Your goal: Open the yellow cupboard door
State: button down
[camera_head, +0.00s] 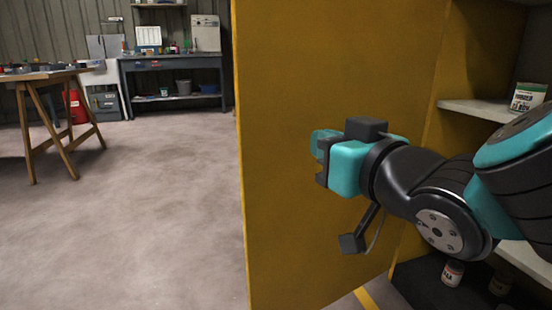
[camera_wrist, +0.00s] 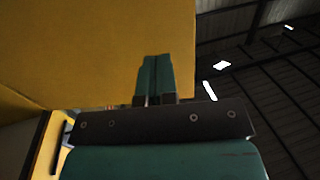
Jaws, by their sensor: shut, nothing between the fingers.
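The yellow cupboard door (camera_head: 300,60) stands swung wide open, and its broad face fills the middle of the head view. The open cupboard interior, with pale shelves (camera_head: 468,108), shows to its right. My gripper (camera_head: 322,150) is in front of the door's inner face, pointing left, with its fingers together and empty. In the wrist view the shut fingers (camera_wrist: 155,78) appear against the yellow panel (camera_wrist: 90,45). I cannot tell whether they touch it. No door handle is visible.
A wooden trestle table (camera_head: 45,76) and a grey workbench (camera_head: 172,62) are far left. The concrete floor (camera_head: 150,190) left of the door is clear.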

jog(key=p, duration=1.1)
send_near(269, 120)
jog(key=p+x, duration=0.1)
jog(key=p, duration=0.1)
jog(key=p+x, duration=0.4)
jog(key=shift+w+a+r, duration=0.1)
jog(key=shift+w+r, duration=0.05)
jog(key=shift+r, duration=0.15)
jog(key=shift+w+a+f+p, duration=0.25)
jog(key=shift+w+a+p, duration=0.25)
jog(key=shift+w+p, duration=0.5)
jog(key=shift+f, duration=0.1)
